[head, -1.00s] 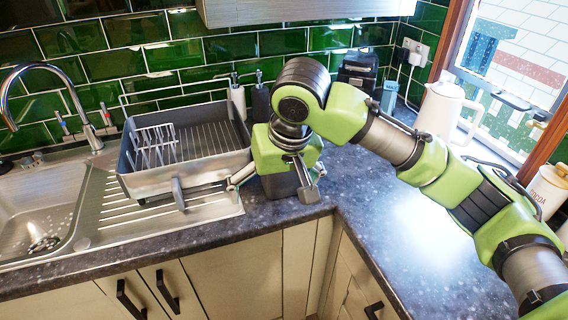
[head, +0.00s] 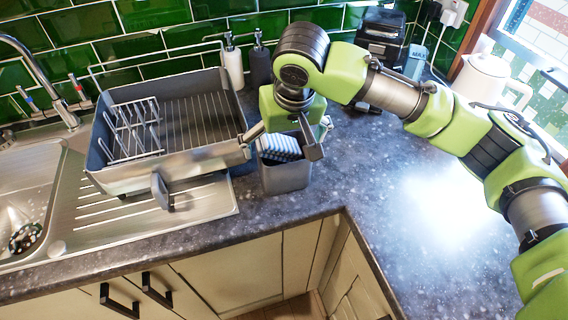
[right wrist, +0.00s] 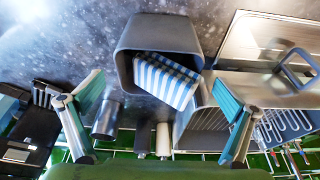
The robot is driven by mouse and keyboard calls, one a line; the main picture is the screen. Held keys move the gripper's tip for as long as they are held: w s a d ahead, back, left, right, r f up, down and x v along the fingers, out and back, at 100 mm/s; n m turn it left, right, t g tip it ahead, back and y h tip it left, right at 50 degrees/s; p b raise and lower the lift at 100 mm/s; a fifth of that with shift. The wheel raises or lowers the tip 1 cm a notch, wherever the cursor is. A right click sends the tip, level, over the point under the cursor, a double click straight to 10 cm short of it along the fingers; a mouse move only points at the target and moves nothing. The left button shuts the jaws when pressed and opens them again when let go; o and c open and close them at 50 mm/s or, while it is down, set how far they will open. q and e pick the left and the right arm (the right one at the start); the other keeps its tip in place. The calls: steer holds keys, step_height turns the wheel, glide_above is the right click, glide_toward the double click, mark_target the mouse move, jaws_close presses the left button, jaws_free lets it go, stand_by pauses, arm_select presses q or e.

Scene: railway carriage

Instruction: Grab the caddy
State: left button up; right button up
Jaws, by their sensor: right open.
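The caddy (head: 286,178) is a dark grey open-topped box standing on the worktop, just right of the dish rack. A blue-and-white striped sponge or cloth (head: 279,147) sits in it. In the right wrist view the caddy (right wrist: 150,24) is at the top centre, its opening facing the camera, with the striped item (right wrist: 167,80) inside. My right gripper (head: 280,146) is open above the caddy, fingers spread to its left and right. The right gripper (right wrist: 160,84) shows the same wide gap, holding nothing. My left gripper is not in view.
The dish rack (head: 190,165) stands close on the left, on the draining board beside the sink (head: 28,205). Two pump bottles (head: 233,68) stand behind. A black appliance (head: 381,38) and white kettle (head: 484,80) stand at the back right. Worktop right of the caddy is clear.

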steer(key=shift+w+x, duration=0.2)
steer(key=shift+x, duration=1)
steer(key=shift+w+f+p, duration=0.1)
steer(key=shift+f+p, duration=0.2)
steer(key=shift+f, duration=0.15)
steer(key=p+x, duration=0.1)
steer(key=x, duration=0.2)
steer(key=shift+w+f, duration=0.1)
steer(key=shift+f, duration=0.2)
steer(key=shift+w+f, duration=0.1)
steer(key=shift+f, duration=0.2)
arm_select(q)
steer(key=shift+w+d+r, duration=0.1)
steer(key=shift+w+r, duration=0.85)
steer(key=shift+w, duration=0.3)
arm_select(e)
steer(key=c, duration=1.2)
